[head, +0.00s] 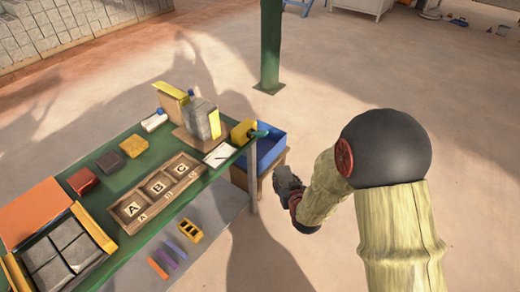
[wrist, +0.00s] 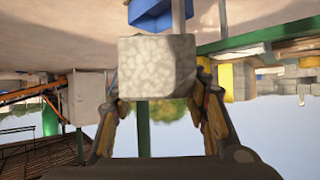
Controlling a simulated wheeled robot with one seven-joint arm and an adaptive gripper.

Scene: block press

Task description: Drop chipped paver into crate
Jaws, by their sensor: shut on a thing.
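My gripper (head: 287,184) is shut on a speckled light-grey paver (wrist: 157,67), held between both fingers in the wrist view. No chip is clear on the face I see. In the head view I cannot make out the paver at the dark gripper. The blue crate (head: 271,150) stands on a wooden stand at the table's right end, left of and beyond my gripper in the picture. It also shows at the top of the wrist view (wrist: 150,18), apart from the paver.
The green table (head: 118,240) bears a wooden tray marked A, B, C (head: 120,212), a yellow-edged tray of grey pavers (head: 98,233), a press (head: 203,120) and a clipboard (head: 219,154). A green post (head: 271,50) stands behind.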

